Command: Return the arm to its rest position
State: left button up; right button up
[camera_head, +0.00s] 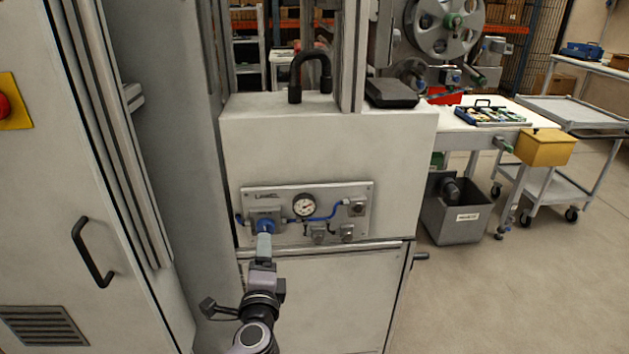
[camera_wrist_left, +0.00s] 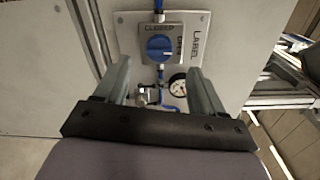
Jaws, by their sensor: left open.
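My left gripper (camera_head: 264,243) reaches in from the bottom of the head view and points at the lower panel (camera_head: 290,196) of a grey cabinet. In the left wrist view my left gripper (camera_wrist_left: 156,72) is open, with its two fingers apart and nothing between them. A blue knob (camera_wrist_left: 158,48) on a plate with "CLOSED" lettering lies just beyond the fingertips. In the head view the knob (camera_head: 266,226) is right at the fingertips, and I cannot tell whether they touch it. My right gripper is in neither view.
A pressure gauge (camera_head: 304,206) and blue tubing are on the panel. A tall cabinet with a black handle (camera_head: 93,252) stands left. A grey bin (camera_head: 456,212), a yellow box (camera_head: 543,147) and a cart (camera_head: 572,112) stand right. The floor at the lower right is clear.

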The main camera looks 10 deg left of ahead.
pick_arm(q)
jog(key=s+f+n+g+h+p, duration=0.1)
jog(key=s+f+n, duration=0.3)
jog(key=s, duration=0.5)
jog(key=s+f+n+g+h+p, duration=0.1)
jog(key=s+f+n+g+h, duration=0.2)
jog(key=s, duration=0.6)
jog(key=s+f+n+g+h+p, duration=0.1)
jog(key=s+f+n+g+h, duration=0.1)
jog(key=s+f+n, duration=0.5)
jog(key=shift+s+a+f+n+g+h, duration=0.2)
jog(key=shift+s+a+n+g+h, duration=0.2)
jog(key=shift+s, duration=0.55)
